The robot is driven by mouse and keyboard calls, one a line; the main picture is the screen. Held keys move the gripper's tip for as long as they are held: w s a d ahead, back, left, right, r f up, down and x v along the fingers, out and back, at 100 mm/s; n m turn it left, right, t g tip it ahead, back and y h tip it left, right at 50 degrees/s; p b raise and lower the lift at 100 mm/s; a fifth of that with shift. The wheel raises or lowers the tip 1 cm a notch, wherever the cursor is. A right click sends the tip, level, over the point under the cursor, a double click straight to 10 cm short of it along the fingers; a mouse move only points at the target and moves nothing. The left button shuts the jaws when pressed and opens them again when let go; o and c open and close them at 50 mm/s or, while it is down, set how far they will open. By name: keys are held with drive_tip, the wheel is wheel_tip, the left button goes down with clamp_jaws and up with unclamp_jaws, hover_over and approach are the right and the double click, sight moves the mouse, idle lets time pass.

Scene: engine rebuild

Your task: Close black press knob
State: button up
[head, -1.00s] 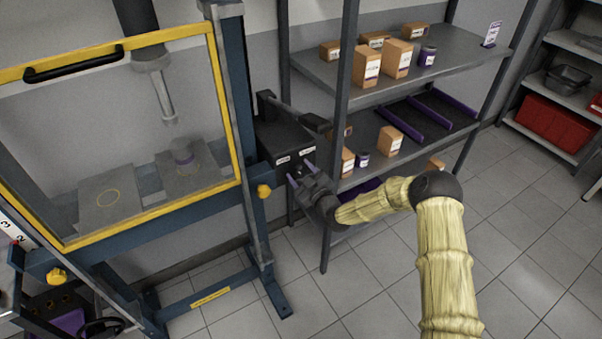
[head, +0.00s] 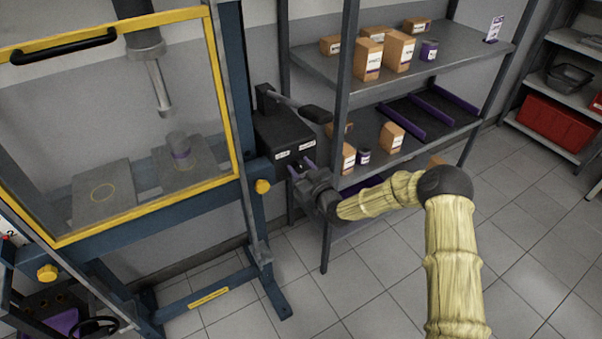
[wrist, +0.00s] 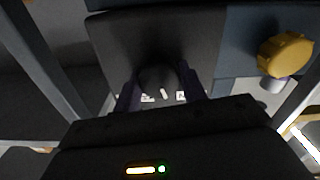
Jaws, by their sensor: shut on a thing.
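The press (head: 233,110) is a blue frame with a yellow-edged clear guard at the left of the head view. A black box (head: 280,137) with white labels is fixed on its right side. The black knob (wrist: 158,78), with a white pointer mark, is on the face of this box in the wrist view. My gripper (head: 299,168) is at the front of the box, and its purple fingers (wrist: 160,90) stand on both sides of the knob, shut on it. In the head view the knob is hidden behind my gripper.
A yellow knob (head: 262,186) on the press post is close beside my gripper; it also shows in the wrist view (wrist: 286,53). A black lever (head: 300,104) sits above the box. A grey shelf (head: 400,72) with several cartons stands just behind and to the right.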

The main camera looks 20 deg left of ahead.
drive_tip(key=m+b, duration=0.4)
drive_tip(key=m, duration=0.1)
drive_tip(key=shift+f+m+b, duration=0.2)
drive_tip(key=shift+m+b, duration=0.1)
drive_tip(key=m+b, duration=0.3)
drive_tip(key=m, duration=0.1)
drive_tip(key=shift+w+d+r+m, duration=0.1)
drive_tip(key=shift+m, duration=0.3)
drive_tip(key=o, duration=1)
drive_tip(key=shift+c, duration=0.2)
drive_tip(key=b+v, duration=0.1)
drive_tip(key=v, duration=1.6)
drive_tip(key=shift+d, duration=0.2)
